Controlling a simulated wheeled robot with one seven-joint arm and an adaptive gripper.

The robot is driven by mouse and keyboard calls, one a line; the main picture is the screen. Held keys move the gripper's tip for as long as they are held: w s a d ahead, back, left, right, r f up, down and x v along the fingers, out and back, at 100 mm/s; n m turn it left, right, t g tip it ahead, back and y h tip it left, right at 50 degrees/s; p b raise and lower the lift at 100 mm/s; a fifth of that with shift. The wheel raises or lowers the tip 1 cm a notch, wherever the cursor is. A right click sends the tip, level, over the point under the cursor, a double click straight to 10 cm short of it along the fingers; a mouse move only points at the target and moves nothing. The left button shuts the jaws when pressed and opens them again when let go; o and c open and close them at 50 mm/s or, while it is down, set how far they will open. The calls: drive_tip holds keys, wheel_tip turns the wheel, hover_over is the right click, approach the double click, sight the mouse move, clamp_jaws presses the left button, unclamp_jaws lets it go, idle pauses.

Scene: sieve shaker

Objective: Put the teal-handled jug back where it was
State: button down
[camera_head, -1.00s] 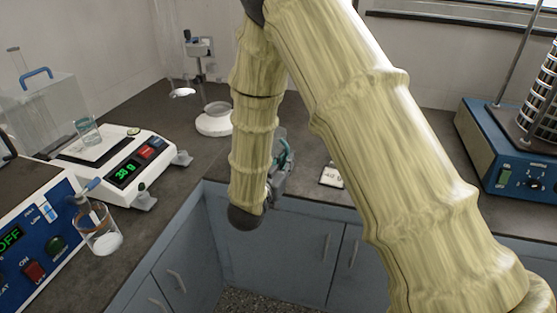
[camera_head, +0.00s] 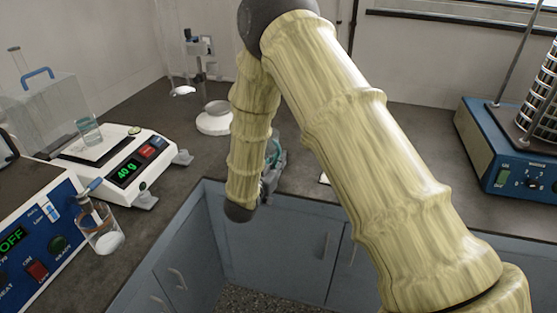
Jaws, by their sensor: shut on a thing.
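My gripper (camera_head: 273,170) is partly hidden by my arm and is shut on the jug. Most of the jug's body is hidden, so I cannot tell whether it touches the counter. A pale card (camera_head: 324,179) lies on the counter right of the gripper, mostly covered by my arm.
A balance (camera_head: 125,165) reading 40 g bears a glass beaker (camera_head: 88,131). A white-based stand (camera_head: 214,124) is behind my arm. The sieve shaker (camera_head: 510,150) is at right.

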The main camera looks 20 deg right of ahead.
drive_tip(key=shift+f, duration=0.1)
drive_tip(key=c, duration=1.5)
unclamp_jaws()
drive_tip(key=shift+c, duration=0.2)
drive_tip(key=b+v, duration=0.1)
drive_tip(key=v, duration=1.1)
